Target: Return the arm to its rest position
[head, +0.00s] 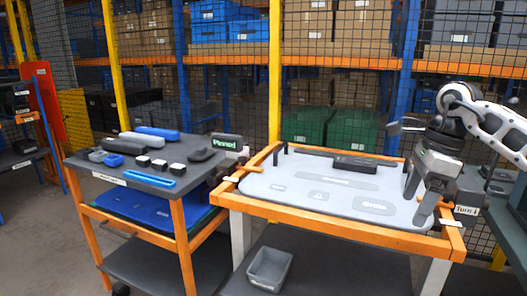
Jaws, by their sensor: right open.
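My right arm (497,128) comes in from the right edge, bent over the right end of the orange-framed worktable (330,212). My right gripper (414,204) points down with its fingers apart. No object shows between them. It is above or at the right end of the light grey panel (290,192) on the worktable; I cannot tell whether the fingertips touch it. My left arm and left gripper are not in view.
A dark bar (355,164) lies at the panel's back edge. A cart (135,180) with several parts stands at the left. A grey bin (269,268) sits on the lower shelf. A small sign (467,210) is beside my gripper. Mesh fencing and racks stand behind.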

